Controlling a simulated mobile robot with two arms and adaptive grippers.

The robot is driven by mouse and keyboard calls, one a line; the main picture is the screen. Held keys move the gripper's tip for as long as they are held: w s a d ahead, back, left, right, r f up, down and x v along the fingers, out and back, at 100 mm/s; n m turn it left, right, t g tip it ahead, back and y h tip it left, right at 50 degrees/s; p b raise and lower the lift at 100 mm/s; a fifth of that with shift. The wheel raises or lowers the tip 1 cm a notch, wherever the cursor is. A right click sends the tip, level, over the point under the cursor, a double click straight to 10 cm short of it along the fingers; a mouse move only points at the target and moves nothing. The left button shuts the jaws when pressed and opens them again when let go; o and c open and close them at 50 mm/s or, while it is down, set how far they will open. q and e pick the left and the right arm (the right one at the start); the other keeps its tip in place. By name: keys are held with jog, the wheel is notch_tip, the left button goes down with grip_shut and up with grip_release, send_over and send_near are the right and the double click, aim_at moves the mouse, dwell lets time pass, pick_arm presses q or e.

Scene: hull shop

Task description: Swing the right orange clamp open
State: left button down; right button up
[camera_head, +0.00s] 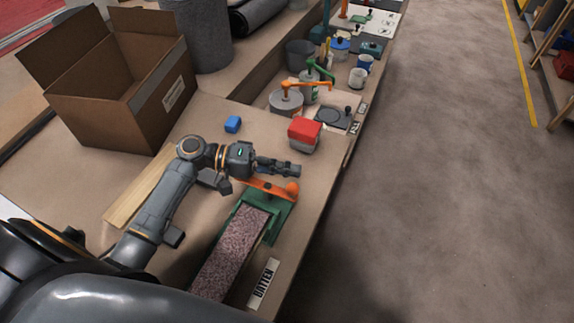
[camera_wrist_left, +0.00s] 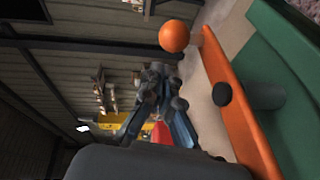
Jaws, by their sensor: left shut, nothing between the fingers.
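An orange clamp bar (camera_head: 262,187) with a round orange knob at its right end lies across the end of a green fixture (camera_head: 283,213). A speckled mauve strip (camera_head: 232,250) lies in the fixture. Only this one orange clamp shows on the fixture. My left gripper (camera_head: 293,170) is shut and empty, just beyond the bar near the knob, pointing right; I see no contact. In the left wrist view the orange bar (camera_wrist_left: 234,112) runs beside the gripper (camera_wrist_left: 158,82), with the knob at its upper end and a dark pivot on it. My right gripper is not in view.
A red-and-grey box (camera_head: 305,133) stands just beyond the gripper. A label reading BATTEN (camera_head: 263,284) lies by the bench's right edge. Open floor (camera_head: 450,190) is to the right.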

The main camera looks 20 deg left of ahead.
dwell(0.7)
pick_arm(q)
jog(key=v, duration=1)
jog(key=shift+s+a+f, duration=0.1)
jog(key=shift+s+a, duration=0.1)
jog(key=shift+a, duration=0.15)
jog(key=shift+s+a, duration=0.2)
jog(key=shift+a, duration=0.35)
jog(key=shift+r, duration=0.2)
